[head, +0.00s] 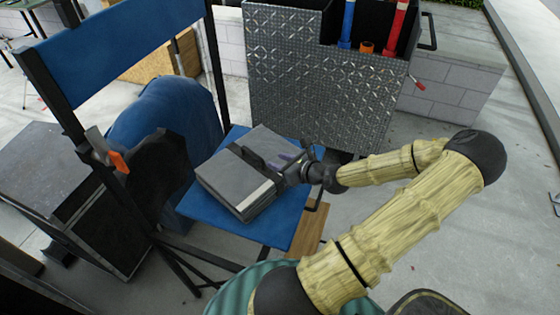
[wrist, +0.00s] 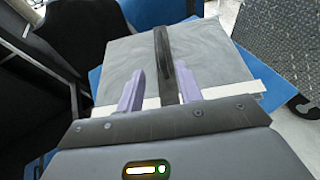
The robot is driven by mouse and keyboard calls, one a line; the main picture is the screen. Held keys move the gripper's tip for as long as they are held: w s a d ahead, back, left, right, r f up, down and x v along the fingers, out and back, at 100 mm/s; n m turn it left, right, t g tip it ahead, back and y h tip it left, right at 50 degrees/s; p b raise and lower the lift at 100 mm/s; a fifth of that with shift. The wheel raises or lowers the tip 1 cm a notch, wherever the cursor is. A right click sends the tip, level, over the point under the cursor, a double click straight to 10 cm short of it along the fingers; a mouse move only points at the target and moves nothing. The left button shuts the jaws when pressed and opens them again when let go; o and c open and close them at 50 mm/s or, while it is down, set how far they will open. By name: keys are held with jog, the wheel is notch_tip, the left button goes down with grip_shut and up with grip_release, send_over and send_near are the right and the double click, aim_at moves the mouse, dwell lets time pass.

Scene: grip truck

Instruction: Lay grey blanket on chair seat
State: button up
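The grey blanket (head: 228,181) is a folded flat bundle with a black strap and a pale band along its near edge. It lies on the blue chair seat (head: 283,225). In the wrist view the blanket (wrist: 215,62) is ahead of my gripper (wrist: 160,82), with the seat's blue (wrist: 95,82) showing beside it. My gripper (head: 286,160) is at the blanket's right side. Its two purple fingers are apart, one on each side of the black strap (wrist: 164,60), with gaps showing between. Whether the fingers touch the blanket is unclear.
The chair's blue backrest (head: 120,45) and black frame stand at the left. A diamond-plate metal box (head: 315,85) with red and blue tools stands behind the seat. A black case (head: 60,190) is at the left. Open pavement (head: 490,230) lies to the right.

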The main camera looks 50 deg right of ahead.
aim_at(244, 205)
dwell(0.3)
jog(key=a+f+n+g, duration=0.1)
jog(key=a+n, duration=0.2)
jog(key=w+a+f+n+g+y, duration=0.1)
jog(key=a+n+g, duration=0.1)
jog(key=a+n, duration=0.1)
jog(key=w+a+f+n+g+y, duration=0.1)
jog(key=a+f+n+g, duration=0.1)
jog(key=n, duration=0.1)
jog(key=shift+w+a+f, duration=0.1)
jog(key=shift+a, duration=0.3)
jog(key=a+n+g, duration=0.1)
jog(key=n, duration=0.1)
jog(key=a+n+g, duration=0.1)
jog(key=a+n, duration=0.1)
jog(key=n, duration=0.1)
jog(key=a+n+g, duration=0.2)
jog(key=shift+s+a+r+n, duration=0.2)
jog(key=shift+r+n, duration=0.05)
jog(key=shift+n, duration=0.15)
jog(key=s+a+r+n+g+h, duration=0.1)
jog(key=s+a+r+n, duration=0.1)
jog(key=a+r+n, duration=0.5)
jog(key=s+a+r+n+g+h, duration=0.1)
jog(key=a+r+n, duration=0.6)
jog(key=a+n, duration=0.3)
jog(key=shift+s+n, duration=0.35)
jog(key=shift+n, duration=0.75)
jog(key=shift+f, duration=0.1)
jog(key=shift+r+p, duration=0.4)
